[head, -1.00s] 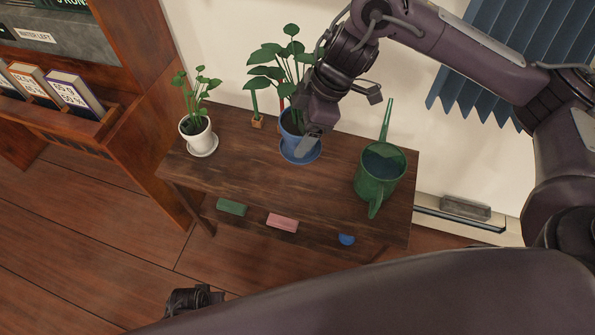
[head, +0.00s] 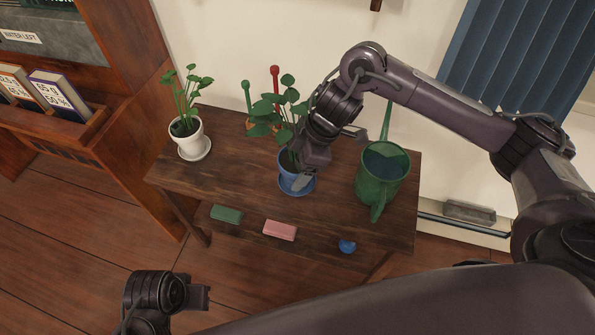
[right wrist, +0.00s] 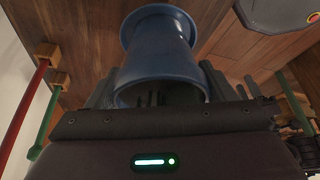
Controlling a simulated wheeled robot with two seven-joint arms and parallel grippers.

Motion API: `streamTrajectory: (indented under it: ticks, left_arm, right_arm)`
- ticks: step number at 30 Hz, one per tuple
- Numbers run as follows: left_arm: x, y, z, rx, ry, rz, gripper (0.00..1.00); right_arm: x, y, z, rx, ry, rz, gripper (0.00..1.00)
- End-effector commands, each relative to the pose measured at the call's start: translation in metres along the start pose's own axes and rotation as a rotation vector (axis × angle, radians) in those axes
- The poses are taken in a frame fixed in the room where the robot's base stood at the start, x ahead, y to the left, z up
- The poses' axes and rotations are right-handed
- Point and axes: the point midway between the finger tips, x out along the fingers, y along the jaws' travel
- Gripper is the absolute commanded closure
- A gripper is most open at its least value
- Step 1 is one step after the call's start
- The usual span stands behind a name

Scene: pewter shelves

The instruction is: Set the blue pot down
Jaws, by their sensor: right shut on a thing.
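The gripper is shut on the pot. I cannot tell if the saucer touches the tabletop. My left gripper (head: 196,298) is low at the left, its jaws unclear.
A green watering can (head: 383,175) stands close right of the pot. A white pot (head: 186,138) with a plant stands left. Red (head: 275,75) and green (head: 246,92) handled tools stand behind. Bare tabletop (head: 235,170) lies left of the saucer. A shelf below holds small blocks.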

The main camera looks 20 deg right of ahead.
Motion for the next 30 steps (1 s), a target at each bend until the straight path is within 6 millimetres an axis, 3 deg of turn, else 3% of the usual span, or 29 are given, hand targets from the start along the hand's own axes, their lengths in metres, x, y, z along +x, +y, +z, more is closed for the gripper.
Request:
streamTrajectory:
  ticks: [6, 18, 19, 24, 30]
  left_arm:
    - [0.004, 0.006, -0.005, 0.016, 0.043, 0.009, 0.64]
    - [0.004, 0.007, -0.006, 0.018, 0.053, 0.011, 0.64]
    - [0.004, 0.007, -0.006, 0.018, 0.053, 0.011, 0.64]
    - [0.004, 0.007, -0.007, 0.018, 0.054, 0.011, 0.64]
    - [0.004, 0.007, -0.006, 0.018, 0.054, 0.011, 0.64]
  right_arm:
    - [0.027, 0.000, 0.011, 0.001, 0.001, 0.000, 0.72]
    - [0.031, 0.000, 0.012, 0.000, 0.002, 0.000, 0.72]
    - [0.032, -0.001, 0.013, 0.001, -0.001, -0.002, 0.21]
    - [0.031, -0.001, 0.013, 0.001, -0.001, -0.002, 0.02]
    - [0.031, -0.001, 0.013, 0.001, -0.001, -0.002, 0.02]
